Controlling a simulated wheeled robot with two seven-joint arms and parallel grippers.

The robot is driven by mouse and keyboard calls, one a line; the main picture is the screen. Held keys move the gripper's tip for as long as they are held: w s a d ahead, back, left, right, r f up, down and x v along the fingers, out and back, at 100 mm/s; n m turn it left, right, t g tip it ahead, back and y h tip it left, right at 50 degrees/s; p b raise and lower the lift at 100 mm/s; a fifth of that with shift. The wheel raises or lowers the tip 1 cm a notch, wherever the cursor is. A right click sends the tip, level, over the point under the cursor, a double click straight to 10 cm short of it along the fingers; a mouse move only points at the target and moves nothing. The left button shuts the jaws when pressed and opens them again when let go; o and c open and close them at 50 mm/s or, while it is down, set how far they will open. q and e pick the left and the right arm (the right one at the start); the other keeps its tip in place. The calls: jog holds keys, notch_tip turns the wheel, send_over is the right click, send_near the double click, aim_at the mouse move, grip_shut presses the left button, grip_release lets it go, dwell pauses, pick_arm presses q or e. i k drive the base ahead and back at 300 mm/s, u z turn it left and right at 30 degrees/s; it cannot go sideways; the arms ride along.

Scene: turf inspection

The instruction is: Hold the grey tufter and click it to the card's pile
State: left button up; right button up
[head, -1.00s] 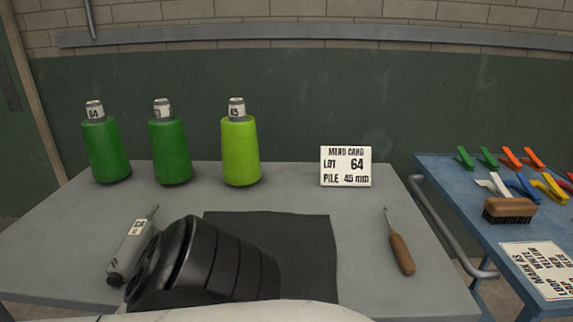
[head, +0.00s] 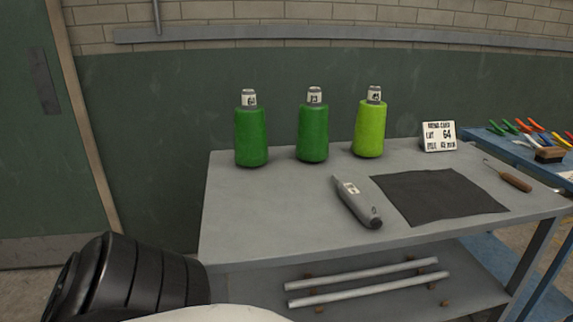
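The grey tufter (head: 357,202) lies on the grey table, just left of the black mat (head: 440,196). It has a small white label whose text is too small to read. The white mend card (head: 438,137) stands at the back right of the table and reads lot 64. Its pile line is blurred here, but reads 45 mm in the earlier frame. A black ribbed part of my arm shows at the lower left, away from the table top. Neither gripper shows.
Two dark green cones (head: 251,137) (head: 313,133) and a lime green cone (head: 369,129) stand along the table's (head: 270,225) back edge. A wooden-handled hook (head: 514,181) lies right of the mat. A blue table (head: 487,137) holds coloured clips and a brush (head: 550,155). Metal rods (head: 370,290) lie on the lower shelf.

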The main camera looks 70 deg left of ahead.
aim_at(376, 223)
jog(key=k, duration=0.25)
jog(key=u, duration=1.05)
